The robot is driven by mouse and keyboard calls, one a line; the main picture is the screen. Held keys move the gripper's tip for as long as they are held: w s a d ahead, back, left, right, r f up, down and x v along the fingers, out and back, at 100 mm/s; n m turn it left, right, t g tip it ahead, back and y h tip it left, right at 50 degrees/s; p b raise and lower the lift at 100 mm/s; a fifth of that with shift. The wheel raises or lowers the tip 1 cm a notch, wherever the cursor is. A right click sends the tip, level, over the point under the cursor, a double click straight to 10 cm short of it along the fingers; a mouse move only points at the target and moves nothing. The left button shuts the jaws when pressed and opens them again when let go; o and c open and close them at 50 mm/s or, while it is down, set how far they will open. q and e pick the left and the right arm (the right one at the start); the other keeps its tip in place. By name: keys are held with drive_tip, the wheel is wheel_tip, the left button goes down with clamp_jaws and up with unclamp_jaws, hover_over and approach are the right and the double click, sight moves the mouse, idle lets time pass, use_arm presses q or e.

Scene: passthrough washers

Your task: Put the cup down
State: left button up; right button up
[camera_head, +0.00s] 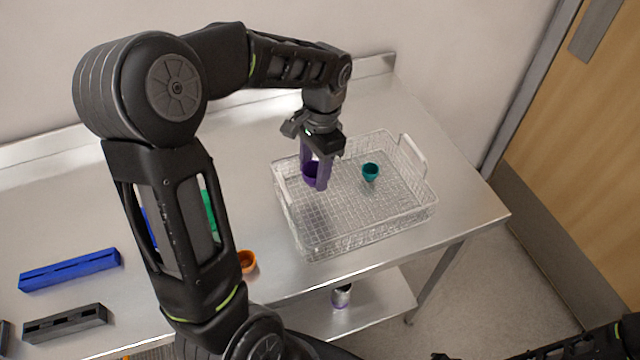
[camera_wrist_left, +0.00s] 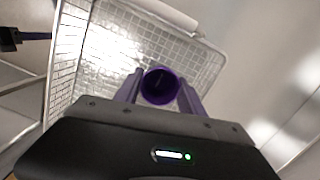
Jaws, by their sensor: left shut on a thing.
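My left gripper (camera_head: 314,182) is shut on a purple cup (camera_head: 311,174) over the left part of a clear wire basket (camera_head: 352,238). In the left wrist view the purple cup (camera_wrist_left: 160,86) sits between my two purple fingers, its round mouth facing the camera, with the basket (camera_wrist_left: 205,62) behind it. I cannot tell whether the cup touches the basket floor. A teal cup (camera_head: 370,172) is inside the basket, right of my left gripper. Part of my right arm shows at the bottom right edge; its finger opening cannot be made out.
The basket stands on a steel table (camera_head: 460,200) near its right end. An orange cup (camera_head: 246,261), a blue slotted block (camera_head: 70,270) and a black slotted block (camera_head: 66,324) are to the left. A green thing is partly hidden behind my left arm. The basket's front middle is empty.

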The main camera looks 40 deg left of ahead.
sight(315, 195)
use_arm(q)
drive_tip(key=shift+f, duration=0.55)
drive_tip(key=shift+f+p, duration=0.3)
drive_tip(key=shift+f, duration=1.55)
drive_tip(key=shift+f, duration=0.2)
drive_tip(key=o, duration=1.3)
drive_tip(key=shift+r, duration=0.1)
drive_tip(key=r, duration=0.4)
drive_tip(key=w+r, duration=0.1)
drive_tip(key=r, duration=0.3)
drive_tip(key=r+b, duration=0.1)
drive_tip(key=r, duration=0.3)
drive_tip(key=shift+w+d+r, duration=0.1)
drive_tip(key=shift+w+d, duration=0.05)
drive_tip(key=shift+d, duration=0.1)
